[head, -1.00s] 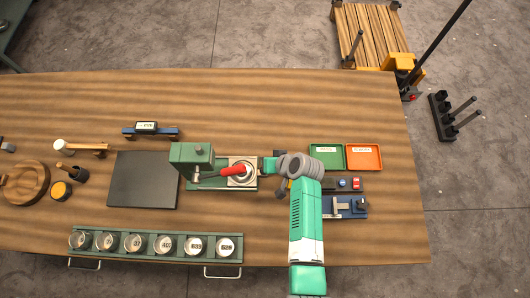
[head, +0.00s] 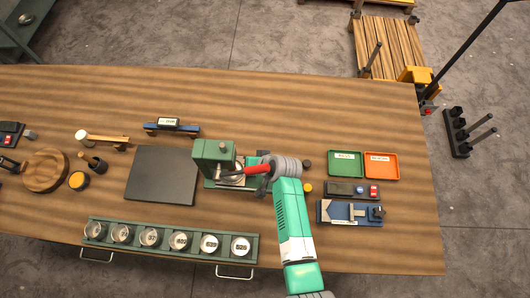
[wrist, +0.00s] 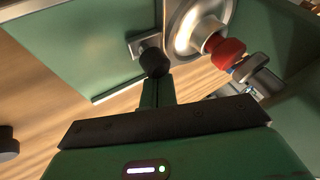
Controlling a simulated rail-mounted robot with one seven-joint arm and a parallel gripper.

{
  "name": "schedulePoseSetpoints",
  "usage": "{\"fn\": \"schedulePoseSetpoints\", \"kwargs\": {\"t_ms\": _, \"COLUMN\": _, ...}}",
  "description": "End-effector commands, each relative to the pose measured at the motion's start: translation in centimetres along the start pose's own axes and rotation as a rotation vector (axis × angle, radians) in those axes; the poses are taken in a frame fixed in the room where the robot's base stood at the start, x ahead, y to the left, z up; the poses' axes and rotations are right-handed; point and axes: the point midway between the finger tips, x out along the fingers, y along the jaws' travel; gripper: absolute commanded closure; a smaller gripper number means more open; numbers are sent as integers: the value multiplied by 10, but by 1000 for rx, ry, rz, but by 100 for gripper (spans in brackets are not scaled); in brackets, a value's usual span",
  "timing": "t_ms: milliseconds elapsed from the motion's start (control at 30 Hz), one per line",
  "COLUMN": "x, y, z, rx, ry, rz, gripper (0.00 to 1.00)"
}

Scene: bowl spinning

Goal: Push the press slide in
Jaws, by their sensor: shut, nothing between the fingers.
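The green press (head: 212,152) stands mid-table, with a red-gripped lever (head: 246,170) reaching right from its head. Its slide is a pale plate with a round metal dish (head: 231,179), now mostly under the head and lever. In the wrist view the shiny dish (wrist: 190,30) shows at the top, with a black knob (wrist: 153,61) on a metal bracket at its near side. My gripper (head: 263,187) is shut and empty at the right end of the press. In the wrist view its green fingers (wrist: 157,90) point at the knob, touching or very close. The arm hides part of the press's right end.
A dark mat (head: 162,174) lies left of the press. A green rack of several labelled cups (head: 170,240) runs along the front. Green (head: 345,164) and orange (head: 381,165) trays and a blue fixture (head: 349,213) sit at the right. A small black piece (head: 307,164) lies near my arm.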

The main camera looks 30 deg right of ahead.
Motion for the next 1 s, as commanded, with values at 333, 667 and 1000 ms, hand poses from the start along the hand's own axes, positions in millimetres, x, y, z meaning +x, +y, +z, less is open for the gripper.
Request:
{"fn": "schedulePoseSetpoints", "kwargs": {"t_ms": 333, "x": 0, "y": 1, "z": -2, "rx": 10, "ry": 6, "rz": 5, "gripper": 100}}
{"fn": "schedulePoseSetpoints", "kwargs": {"t_ms": 667, "x": -19, "y": 35, "z": -1, "rx": 9, "ry": 4, "rz": 4, "gripper": 100}}
{"fn": "schedulePoseSetpoints", "kwargs": {"t_ms": 1000, "x": -102, "y": 33, "z": 0, "rx": 4, "ry": 4, "rz": 3, "gripper": 100}}
